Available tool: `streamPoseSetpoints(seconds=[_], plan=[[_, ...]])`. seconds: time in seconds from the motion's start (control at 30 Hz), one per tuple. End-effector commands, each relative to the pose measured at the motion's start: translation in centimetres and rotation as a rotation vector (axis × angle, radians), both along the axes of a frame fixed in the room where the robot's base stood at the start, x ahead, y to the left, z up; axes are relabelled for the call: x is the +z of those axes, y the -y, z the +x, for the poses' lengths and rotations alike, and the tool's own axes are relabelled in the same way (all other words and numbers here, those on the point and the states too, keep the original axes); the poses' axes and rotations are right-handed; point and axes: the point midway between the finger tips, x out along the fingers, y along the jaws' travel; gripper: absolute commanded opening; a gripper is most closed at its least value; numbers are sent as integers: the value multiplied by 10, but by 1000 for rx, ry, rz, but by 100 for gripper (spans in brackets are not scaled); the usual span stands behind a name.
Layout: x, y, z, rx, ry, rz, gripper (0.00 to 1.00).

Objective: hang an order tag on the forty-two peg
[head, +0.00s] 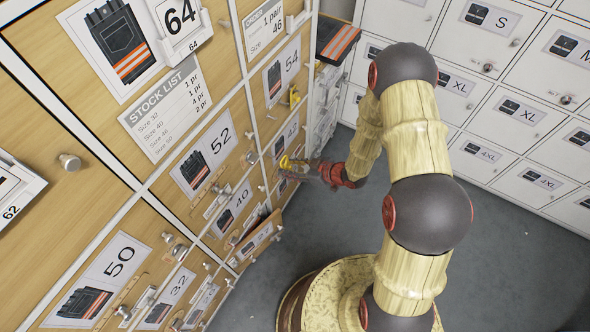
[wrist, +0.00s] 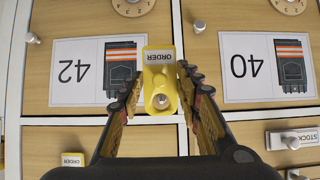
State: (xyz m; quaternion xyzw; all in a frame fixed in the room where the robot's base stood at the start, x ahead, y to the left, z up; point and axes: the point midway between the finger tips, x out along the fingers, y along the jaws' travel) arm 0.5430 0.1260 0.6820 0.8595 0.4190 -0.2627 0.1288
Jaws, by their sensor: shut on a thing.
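My gripper (wrist: 160,88) is shut on a yellow order tag (wrist: 160,102), with a finger on each side of it. The tag's white ORDER label is upside down in the wrist view, and it has a round hole or boss nearer me. In the head view my gripper (head: 300,165) and the tag (head: 285,162) are close to the drawer fronts. The forty-two label (wrist: 92,72) is left of the tag in the wrist view, upside down. A bare metal peg (wrist: 33,38) sticks out beside that label, apart from the tag.
The forty label (wrist: 262,68) and another peg (wrist: 198,26) are right of the tag. Another yellow order tag (wrist: 73,160) shows at the lower left. A knob (wrist: 291,142) with a STOCK tag projects at the lower right. Grey floor (head: 500,260) is open.

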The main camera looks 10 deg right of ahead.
Motion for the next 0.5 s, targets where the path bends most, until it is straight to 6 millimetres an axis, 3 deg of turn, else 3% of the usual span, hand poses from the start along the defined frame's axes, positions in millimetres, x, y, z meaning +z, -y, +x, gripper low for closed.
streamPoseSetpoints(seconds=[0.5], plan=[[-3,-22,17,0,0,0,21]])
